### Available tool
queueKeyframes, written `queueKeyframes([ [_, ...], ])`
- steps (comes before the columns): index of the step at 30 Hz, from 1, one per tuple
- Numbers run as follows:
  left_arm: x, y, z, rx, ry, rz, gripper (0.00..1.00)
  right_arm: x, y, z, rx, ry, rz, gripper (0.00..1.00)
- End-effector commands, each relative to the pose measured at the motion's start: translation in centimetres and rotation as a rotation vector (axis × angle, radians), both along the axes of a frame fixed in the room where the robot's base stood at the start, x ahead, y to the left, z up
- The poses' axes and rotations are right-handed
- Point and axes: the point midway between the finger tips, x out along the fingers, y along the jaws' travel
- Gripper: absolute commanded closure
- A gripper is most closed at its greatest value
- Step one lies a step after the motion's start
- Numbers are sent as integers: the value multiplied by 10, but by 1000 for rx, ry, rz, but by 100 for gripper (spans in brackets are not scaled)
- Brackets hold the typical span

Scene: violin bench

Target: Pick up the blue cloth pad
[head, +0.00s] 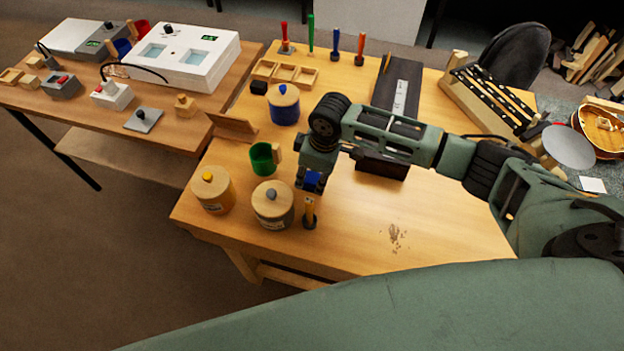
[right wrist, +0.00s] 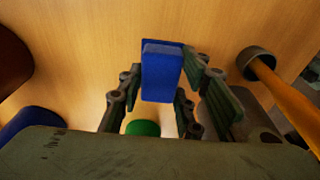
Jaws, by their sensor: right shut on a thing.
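The blue cloth pad (head: 312,180) is a small blue block between the fingers of my right gripper (head: 311,184), near the front left part of the wooden bench. In the right wrist view the pad (right wrist: 162,75) sits between both finger pads of the right gripper (right wrist: 175,85), and they are shut on it. The gripper points down at the bench. I cannot tell whether the pad touches the bench top or hangs just above it. My left gripper is not in view.
The bench top (head: 440,215) to the right is mostly clear, with a stain.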

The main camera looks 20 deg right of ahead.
Motion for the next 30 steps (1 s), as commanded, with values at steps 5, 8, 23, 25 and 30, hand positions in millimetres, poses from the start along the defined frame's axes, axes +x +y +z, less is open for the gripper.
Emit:
queueKeyframes([
  [5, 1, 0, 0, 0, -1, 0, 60, 0, 0, 0, 0, 0, 0, 90],
  [8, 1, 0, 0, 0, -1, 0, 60, 0, 0, 1, 0, 0, 0, 90],
  [23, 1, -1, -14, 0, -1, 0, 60, -14, -20, 52, -2, -1, -1, 90],
  [25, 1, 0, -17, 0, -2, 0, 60, -24, -33, 62, -3, -3, -2, 90],
  [30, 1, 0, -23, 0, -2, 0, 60, -48, -61, 84, -4, -2, -3, 90],
])
